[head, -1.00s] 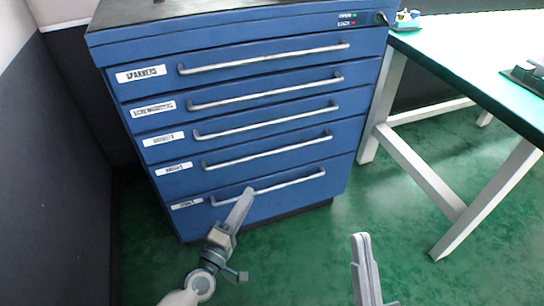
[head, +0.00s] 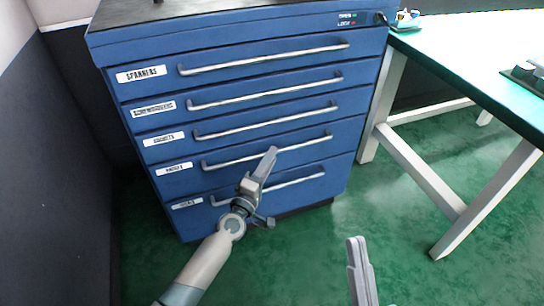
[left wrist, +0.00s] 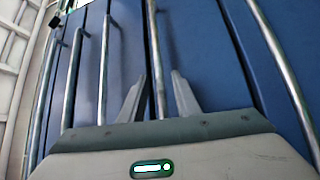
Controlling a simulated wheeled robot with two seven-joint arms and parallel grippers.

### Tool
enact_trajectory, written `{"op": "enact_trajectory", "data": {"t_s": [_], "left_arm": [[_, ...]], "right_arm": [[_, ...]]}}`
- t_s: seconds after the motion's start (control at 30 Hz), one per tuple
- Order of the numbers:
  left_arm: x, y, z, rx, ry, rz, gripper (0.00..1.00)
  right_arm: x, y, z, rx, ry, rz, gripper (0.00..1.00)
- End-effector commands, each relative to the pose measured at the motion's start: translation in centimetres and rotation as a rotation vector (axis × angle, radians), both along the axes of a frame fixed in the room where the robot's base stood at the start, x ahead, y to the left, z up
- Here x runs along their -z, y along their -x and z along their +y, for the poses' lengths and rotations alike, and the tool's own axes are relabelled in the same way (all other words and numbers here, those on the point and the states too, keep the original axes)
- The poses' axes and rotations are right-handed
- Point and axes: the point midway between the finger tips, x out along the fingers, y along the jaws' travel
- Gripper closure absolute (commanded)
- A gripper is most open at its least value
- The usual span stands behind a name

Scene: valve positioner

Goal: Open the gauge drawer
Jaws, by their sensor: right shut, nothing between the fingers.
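The blue cabinet (head: 260,120) has a stack of drawers with long bar handles and white labels. The top label reads SPANNERS; the fourth drawer's label (head: 173,169) is too small to read surely. My left gripper (head: 271,152) is at the fourth drawer's handle (head: 225,160). In the left wrist view, its open fingers (left wrist: 158,88) stand on either side of that handle (left wrist: 155,60), with gaps visible. All drawers look closed. My right gripper (head: 356,242) is shut and empty, low in front of the cabinet's right side, away from the handles.
The lowest drawer's handle (head: 300,181) is just below my left gripper. A green-topped table (head: 470,60) with white legs stands at the right. A dark wall (head: 50,150) is close on the left. The green floor (head: 400,220) between cabinet and table is clear.

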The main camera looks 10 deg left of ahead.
Motion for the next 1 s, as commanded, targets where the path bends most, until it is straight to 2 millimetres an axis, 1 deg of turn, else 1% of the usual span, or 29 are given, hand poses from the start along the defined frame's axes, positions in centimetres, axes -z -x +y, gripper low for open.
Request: {"op": "enact_trajectory", "data": {"t_s": [0.03,0.2,0.53,0.57,0.6,0.67,0.87,1.0], "left_arm": [[-0.1,-0.5,-0.2,0.000,0.001,-0.001,0.71],[-0.2,-1.4,-0.4,0.000,0.002,0.001,0.71],[-0.2,-1.6,-0.4,0.000,0.001,0.000,0.71],[-0.2,-1.6,-0.4,0.000,0.001,0.000,0.78],[-0.2,-1.6,-0.5,0.000,0.001,0.000,0.87],[-0.2,-1.6,-0.5,0.000,0.001,0.000,1.00],[-0.2,-1.5,-0.5,0.000,0.001,0.001,1.00],[-0.2,-1.2,-0.8,0.001,0.001,0.002,1.00]], "right_arm": [[0.0,0.0,-0.1,0.002,0.000,-0.005,1.00],[-0.5,-0.2,-0.3,0.008,-0.002,-0.024,1.00],[-1.2,-0.5,-0.5,0.015,-0.014,-0.044,1.00],[-1.2,-0.5,-0.4,0.016,-0.015,-0.044,1.00],[-1.2,-0.4,-0.4,0.015,-0.016,-0.043,1.00],[-1.2,-0.4,-0.4,0.014,-0.016,-0.042,1.00],[-0.9,-0.2,-0.3,0.012,-0.017,-0.031,1.00],[-0.7,-0.1,-0.2,0.007,-0.009,-0.020,1.00]]}}
